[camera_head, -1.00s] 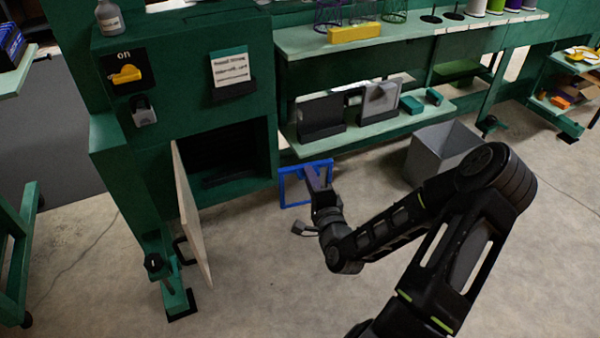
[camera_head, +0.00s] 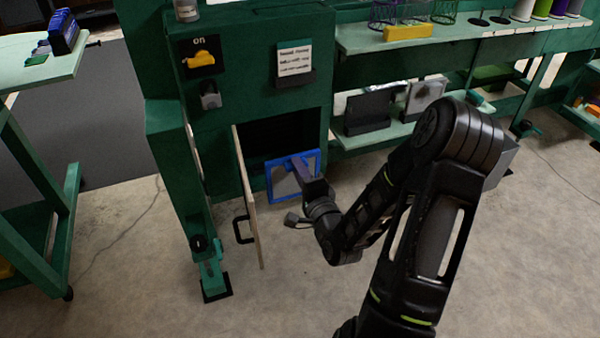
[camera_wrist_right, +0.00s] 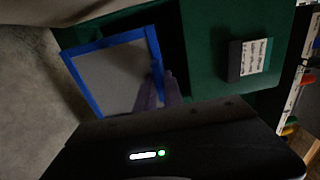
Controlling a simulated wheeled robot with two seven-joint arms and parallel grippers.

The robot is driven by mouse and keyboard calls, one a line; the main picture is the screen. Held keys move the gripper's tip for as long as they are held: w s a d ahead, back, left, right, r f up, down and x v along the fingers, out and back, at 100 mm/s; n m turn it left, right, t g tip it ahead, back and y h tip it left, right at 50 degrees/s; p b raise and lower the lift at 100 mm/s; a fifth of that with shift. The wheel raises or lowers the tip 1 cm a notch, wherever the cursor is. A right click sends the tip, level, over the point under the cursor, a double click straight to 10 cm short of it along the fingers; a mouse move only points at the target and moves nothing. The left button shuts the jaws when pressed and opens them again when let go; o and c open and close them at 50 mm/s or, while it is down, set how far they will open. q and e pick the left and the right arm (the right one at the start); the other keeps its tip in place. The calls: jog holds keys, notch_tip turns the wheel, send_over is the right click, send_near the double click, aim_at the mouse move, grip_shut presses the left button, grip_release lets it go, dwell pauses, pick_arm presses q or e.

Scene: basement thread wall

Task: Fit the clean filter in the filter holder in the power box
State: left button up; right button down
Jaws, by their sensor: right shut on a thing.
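My right gripper (camera_head: 305,173) is shut on a blue-framed filter (camera_head: 273,184) with a pale grey panel. The filter is upright in front of the open, dark compartment of the green power box (camera_head: 235,104). In the right wrist view the filter (camera_wrist_right: 98,64) stands at the left, with my gripper (camera_wrist_right: 152,88) at its edge and the dark opening behind it. The box door (camera_head: 247,200) stands open at the left, with a black handle. The filter holder is not clear in the dark interior. My left gripper is out of view.
A yellow switch (camera_head: 201,59) marked "on" and a white note (camera_head: 294,60) are on the box front. Shelves to the right hold a dark panel (camera_head: 367,110) and a yellow block (camera_head: 408,33). A green table (camera_head: 45,75) stands at the left. The floor in front is clear.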

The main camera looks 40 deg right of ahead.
jog(key=shift+d+r, duration=0.15)
jog(key=shift+w, duration=0.1)
dwell(0.3)
jog(key=shift+p+x, duration=0.85)
jog(key=shift+x, duration=0.3)
jog(key=f+b+x, duration=0.2)
jog(key=b+x, duration=0.1)
jog(key=x, duration=1.1)
jog(key=shift+w+d+f+b, duration=0.15)
jog(key=shift+w+f+b, duration=0.05)
jog(key=shift+f+b, duration=0.15)
